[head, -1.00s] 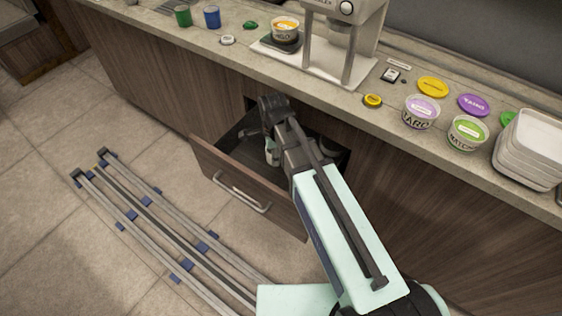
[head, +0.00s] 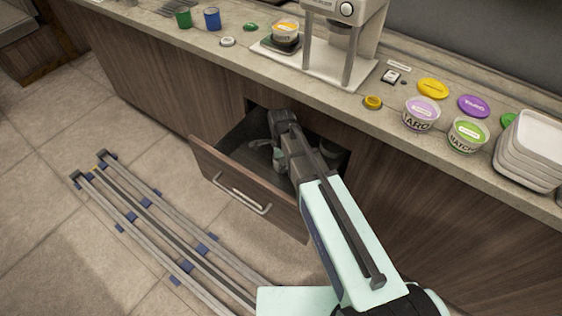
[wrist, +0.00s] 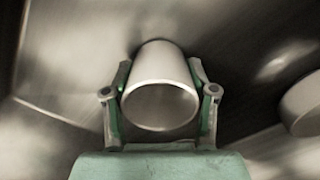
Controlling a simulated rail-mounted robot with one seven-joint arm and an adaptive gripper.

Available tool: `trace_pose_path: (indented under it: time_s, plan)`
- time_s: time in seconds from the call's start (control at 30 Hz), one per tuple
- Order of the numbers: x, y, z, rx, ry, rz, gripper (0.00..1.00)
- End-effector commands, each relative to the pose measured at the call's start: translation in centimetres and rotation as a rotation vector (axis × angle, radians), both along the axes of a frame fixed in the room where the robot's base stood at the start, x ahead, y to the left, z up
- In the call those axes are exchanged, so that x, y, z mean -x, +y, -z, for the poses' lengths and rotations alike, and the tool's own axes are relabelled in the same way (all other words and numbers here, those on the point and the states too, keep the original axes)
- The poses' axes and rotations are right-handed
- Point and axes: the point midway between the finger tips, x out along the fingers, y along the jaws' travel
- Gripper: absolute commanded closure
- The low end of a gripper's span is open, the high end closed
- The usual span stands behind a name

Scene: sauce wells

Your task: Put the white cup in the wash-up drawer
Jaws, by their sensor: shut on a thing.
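The white cup (wrist: 160,88) is between the two green-padded fingers of my gripper (wrist: 159,82) in the wrist view, with its round end toward the camera. The fingers are shut on its sides. In the head view, my gripper (head: 279,160) reaches down into the open wash-up drawer (head: 240,188). The cup is not clearly visible there because my arm covers that spot. Blurred grey drawer surfaces surround the cup in the wrist view. I cannot tell whether the cup touches the drawer floor.
A pale round object (wrist: 304,104) shows at the wrist view's right edge. The counter above holds a machine (head: 338,40), labelled tubs such as the purple one (head: 421,112), and stacked white trays (head: 530,150). Rails (head: 150,210) lie on the floor left of the drawer.

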Motion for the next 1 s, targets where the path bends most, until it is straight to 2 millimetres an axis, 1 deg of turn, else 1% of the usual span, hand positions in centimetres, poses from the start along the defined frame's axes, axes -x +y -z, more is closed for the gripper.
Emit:
trace_pose_path:
  time_s: [0.17,0.3,0.33,0.37,0.4,0.77,0.87,1.0]
  plan:
    - [0.0,0.0,0.0,0.000,0.000,0.000,0.81]
    - [0.0,0.0,0.3,0.000,0.000,0.000,0.81]
    - [0.0,0.0,0.3,0.000,0.000,0.000,0.36]
    - [0.0,0.0,0.2,0.000,0.000,0.000,0.26]
    - [0.0,0.0,0.2,0.000,0.000,0.000,0.18]
    - [0.0,0.0,0.0,0.000,0.000,0.001,0.18]
    - [0.0,0.0,-0.6,0.000,-0.001,0.001,0.18]
    - [0.0,0.0,-2.4,0.000,-0.003,0.001,0.18]
